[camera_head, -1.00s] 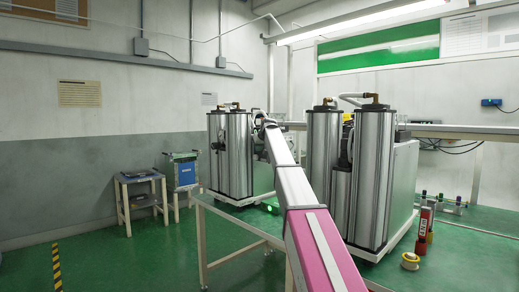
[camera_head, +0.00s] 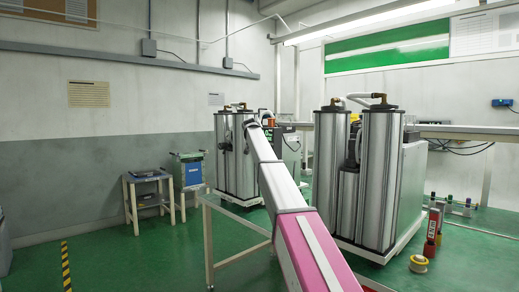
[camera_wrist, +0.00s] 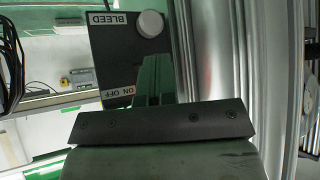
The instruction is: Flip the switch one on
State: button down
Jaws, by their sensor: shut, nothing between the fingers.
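In the wrist view, a dark panel (camera_wrist: 112,50) carries a label reading BLEED (camera_wrist: 109,19), a round white knob (camera_wrist: 151,23) and an ON OFF label (camera_wrist: 118,93), with the lettering turned over. My gripper (camera_wrist: 154,66) is shut and empty. Its fingers overlap the panel beside the ON OFF label. No switch lever can be made out; the fingers may hide it. Whether they touch the panel I cannot tell. In the head view, my arm reaches to the left sieve columns (camera_head: 224,160), and its end covers part of them; the gripper is too small to make out there.
A second pair of silver columns (camera_head: 376,185) stands to the right on a white base. A red canister (camera_head: 433,222) and a yellow roll (camera_head: 418,263) are at lower right. A small table (camera_head: 147,178) and a blue cart (camera_head: 190,172) stand at left.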

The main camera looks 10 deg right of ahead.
jog(key=shift+w+a, duration=0.1)
jog(key=shift+w, duration=0.05)
jog(key=shift+d, duration=0.8)
jog(key=a+f+v, duration=0.1)
jog(key=a+v, duration=0.1)
jog(key=v, duration=1.1)
jog(key=shift+s+a+f, duration=0.2)
jog(key=shift+s+a, duration=0.1)
jog(key=shift+a, duration=0.05)
